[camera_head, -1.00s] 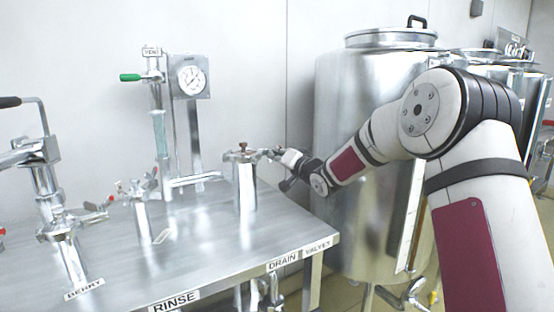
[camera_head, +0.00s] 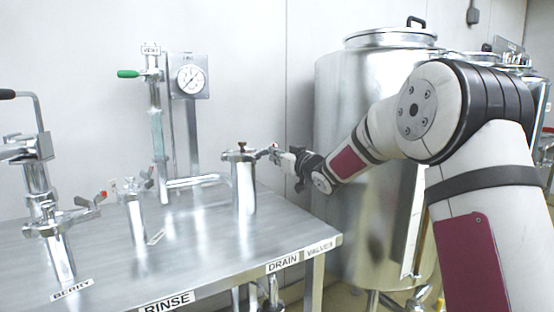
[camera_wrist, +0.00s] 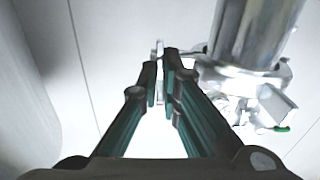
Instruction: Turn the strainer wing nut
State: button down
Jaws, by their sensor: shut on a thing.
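The strainer (camera_head: 243,185) is an upright steel cylinder on the steel bench, with a flanged lid and a small brown knob on top. Its wing nut (camera_head: 273,152) sticks out at the right side of the lid. My gripper (camera_head: 284,157) reaches in from the right at lid height, its fingers at the wing nut. In the wrist view the strainer (camera_wrist: 250,35) is at the upper right, and the fingers of my gripper (camera_wrist: 161,75) are close together on a thin piece of the wing nut (camera_wrist: 158,47). The fingers hide most of that piece.
Smaller valve fittings (camera_head: 135,205) stand to the left. A large steel tank (camera_head: 360,90) is close behind my arm.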

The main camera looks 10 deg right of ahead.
jog(key=shift+n, duration=0.3)
jog(key=c, duration=1.8)
grip_release()
jog(key=shift+s, duration=0.1)
jog(key=v, duration=1.2)
